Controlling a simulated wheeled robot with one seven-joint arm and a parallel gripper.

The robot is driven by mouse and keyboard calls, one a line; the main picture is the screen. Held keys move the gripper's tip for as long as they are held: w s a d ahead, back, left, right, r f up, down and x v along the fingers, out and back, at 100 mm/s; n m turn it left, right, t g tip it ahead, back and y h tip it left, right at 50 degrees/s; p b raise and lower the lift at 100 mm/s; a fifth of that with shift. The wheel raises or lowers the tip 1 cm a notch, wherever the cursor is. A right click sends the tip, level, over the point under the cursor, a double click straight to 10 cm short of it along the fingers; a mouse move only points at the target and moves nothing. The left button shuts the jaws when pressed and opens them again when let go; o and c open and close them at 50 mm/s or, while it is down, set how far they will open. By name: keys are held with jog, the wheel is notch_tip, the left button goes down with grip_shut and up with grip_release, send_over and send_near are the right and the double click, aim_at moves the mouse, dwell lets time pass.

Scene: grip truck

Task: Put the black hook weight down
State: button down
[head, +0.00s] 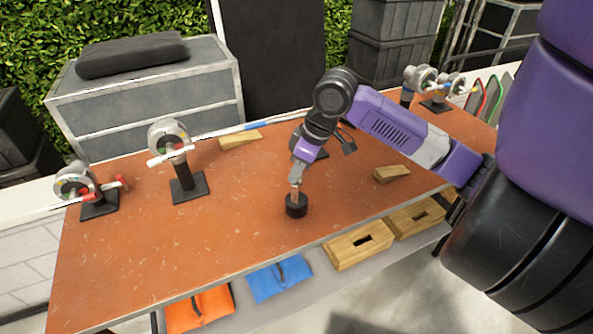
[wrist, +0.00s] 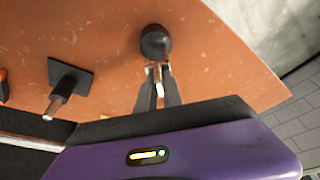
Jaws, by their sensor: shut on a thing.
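The black hook weight (head: 296,206) is a short dark cylinder near the front edge of the reddish-brown table (head: 240,240). My gripper (head: 296,175) is above it, pointing down, shut on its upper hook part. In the wrist view the weight (wrist: 155,42) shows just beyond my fingertips (wrist: 157,75). The weight looks upright in the head view. I cannot tell whether its base touches the tabletop or hangs just above it.
A clamp stand (head: 187,187) and another stand (head: 99,205) are on the left. Wooden wedges (head: 391,173) lie behind and to the right. Wooden boxes (head: 358,247) and blue (head: 279,280) and orange bags (head: 199,308) sit on a lower shelf. The front-left tabletop is clear.

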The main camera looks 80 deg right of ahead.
jog(key=c, duration=1.5)
grip_release()
